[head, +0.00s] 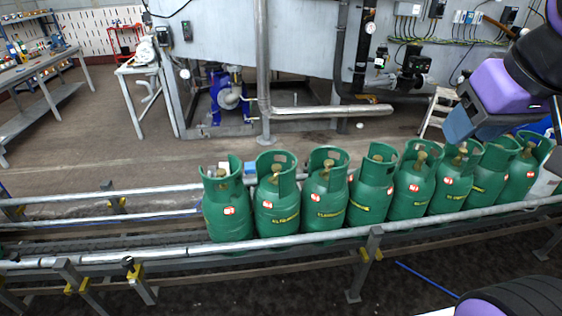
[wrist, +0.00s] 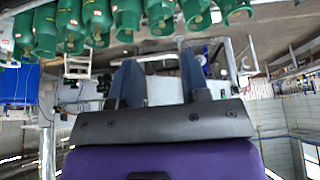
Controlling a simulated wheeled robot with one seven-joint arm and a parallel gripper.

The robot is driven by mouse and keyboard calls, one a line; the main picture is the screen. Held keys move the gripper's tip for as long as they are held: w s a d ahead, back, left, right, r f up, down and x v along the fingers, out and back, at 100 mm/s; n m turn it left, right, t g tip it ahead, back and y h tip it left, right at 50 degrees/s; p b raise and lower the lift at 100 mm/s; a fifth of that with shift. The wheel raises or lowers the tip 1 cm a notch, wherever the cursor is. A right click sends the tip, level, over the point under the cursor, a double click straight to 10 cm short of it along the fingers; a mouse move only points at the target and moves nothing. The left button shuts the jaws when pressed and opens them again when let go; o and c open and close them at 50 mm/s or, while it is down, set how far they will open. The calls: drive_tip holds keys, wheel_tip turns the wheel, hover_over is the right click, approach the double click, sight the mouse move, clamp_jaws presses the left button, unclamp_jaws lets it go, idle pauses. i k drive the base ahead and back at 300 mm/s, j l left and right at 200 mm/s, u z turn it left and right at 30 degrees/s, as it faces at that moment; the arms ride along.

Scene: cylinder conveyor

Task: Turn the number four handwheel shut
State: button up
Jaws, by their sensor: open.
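Several green gas cylinders stand upright in a row on the conveyor (head: 110,258) in the head view, each with a brass valve inside its collar. The fourth cylinder from the left (head: 371,190) has its brass valve (head: 378,157) showing at the collar opening. The red and white tags are too small to read, so I cannot confirm which is number four. My gripper (head: 457,126) is above and behind the right part of the row, apart from the cylinders. In the wrist view my gripper (wrist: 158,72) is open with nothing between its fingers; cylinders (wrist: 128,14) hang inverted along the top edge.
Metal guide rails (head: 490,212) run along the front and back of the row. The left part of the conveyor is bare. Behind it are a blue pump (head: 228,97), a grey pipe (head: 330,111), a small step ladder (head: 438,110) and a workbench (head: 38,68).

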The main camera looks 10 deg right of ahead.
sight(276, 167)
drive_tip(key=i+j+u, duration=0.25)
drive_tip(key=i, duration=0.15)
drive_tip(key=i+j+u, duration=0.15)
drive_tip(key=i+u, duration=0.15)
drive_tip(key=i, duration=0.15)
